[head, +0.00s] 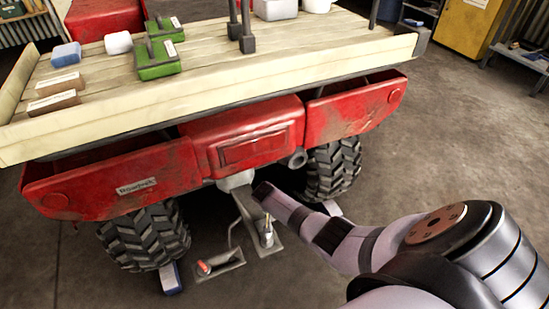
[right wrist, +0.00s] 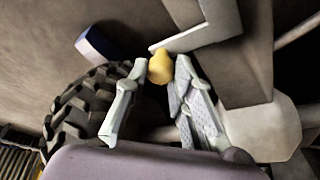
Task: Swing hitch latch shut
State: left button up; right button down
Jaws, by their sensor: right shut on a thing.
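The grey hitch (head: 238,181) is under the middle of the red quad's rear. A grey plate runs down from it, with an upright brass-topped pin (head: 267,238) and a red-tipped lever (head: 204,267) near the floor. My right gripper (head: 264,190) reaches in from the right beside the hitch. In the right wrist view, a yellow rounded knob (right wrist: 160,66) sits at its fingertips, against a pale grey bracket (right wrist: 205,28). The right gripper is shut on this knob. I cannot tell whether it is the brass-topped pin. My left gripper is not in view.
The quad's red body (head: 110,185) and wooden bed (head: 200,98) overhang the hitch. Tyres (head: 145,237) stand on both sides, with a blue chock (head: 171,278) by the left one. Green and brown blocks lie on the bed.

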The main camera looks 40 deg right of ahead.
dwell(0.4)
jog(key=c, duration=1.4)
grip_release()
jog(key=v, duration=1.2)
